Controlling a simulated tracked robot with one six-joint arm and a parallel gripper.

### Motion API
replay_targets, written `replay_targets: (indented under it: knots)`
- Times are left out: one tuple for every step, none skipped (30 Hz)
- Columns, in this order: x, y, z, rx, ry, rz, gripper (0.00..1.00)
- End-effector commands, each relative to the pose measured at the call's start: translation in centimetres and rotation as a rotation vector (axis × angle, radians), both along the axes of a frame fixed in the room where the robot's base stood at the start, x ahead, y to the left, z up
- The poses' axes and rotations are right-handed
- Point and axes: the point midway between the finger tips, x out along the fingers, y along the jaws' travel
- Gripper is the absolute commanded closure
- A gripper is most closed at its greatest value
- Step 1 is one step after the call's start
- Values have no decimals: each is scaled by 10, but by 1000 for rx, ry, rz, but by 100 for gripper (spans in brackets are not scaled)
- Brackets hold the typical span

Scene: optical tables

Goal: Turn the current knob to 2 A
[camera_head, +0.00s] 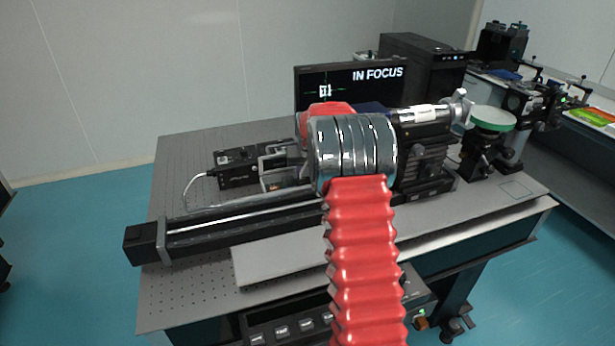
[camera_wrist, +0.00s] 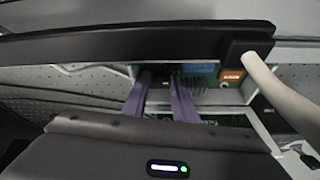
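In the wrist view my gripper (camera_wrist: 160,80) shows as two purple-grey fingers reaching away from its dark body. The fingers stand apart, with nothing visible held between them. In the head view I cannot make out the gripper; my red and steel arm covers the middle of the scene. A dark front panel with a row of small pale labels (camera_head: 282,331) shows low under the table edge, partly cut off and partly behind my arm. An orange round part (camera_head: 421,322) with a green light is at its right. I cannot identify the current knob or its setting.
A perforated optical table (camera_head: 190,290) carries a long black rail (camera_head: 240,232) and instruments. A monitor (camera_head: 350,82) reading "IN FOCUS" stands behind. In the wrist view, a black bar (camera_wrist: 120,45) and pale tube (camera_wrist: 285,95) lie close to the fingers.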

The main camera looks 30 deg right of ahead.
Motion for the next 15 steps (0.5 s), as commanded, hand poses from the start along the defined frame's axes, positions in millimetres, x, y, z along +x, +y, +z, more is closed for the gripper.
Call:
replay_targets:
  knots:
    - [0,0,0,0,0,0,79]
    - [0,0,0,0,0,0,81]
    - [0,0,0,0,0,0,84]
    - [0,0,0,0,0,0,86]
    - [0,0,0,0,0,0,88]
    - [0,0,0,0,0,0,91]
    - [0,0,0,0,0,0,93]
    - [0,0,0,0,0,0,95]
    - [0,0,0,0,0,0,98]
    - [0,0,0,0,0,0,100]
    - [0,0,0,0,0,0,100]
    - [0,-5,0,0,-1,-2,100]
    - [0,-3,0,0,-1,-1,100]
    - [0,-2,0,-1,0,0,100]
    - [0,-1,0,-1,0,0,100]
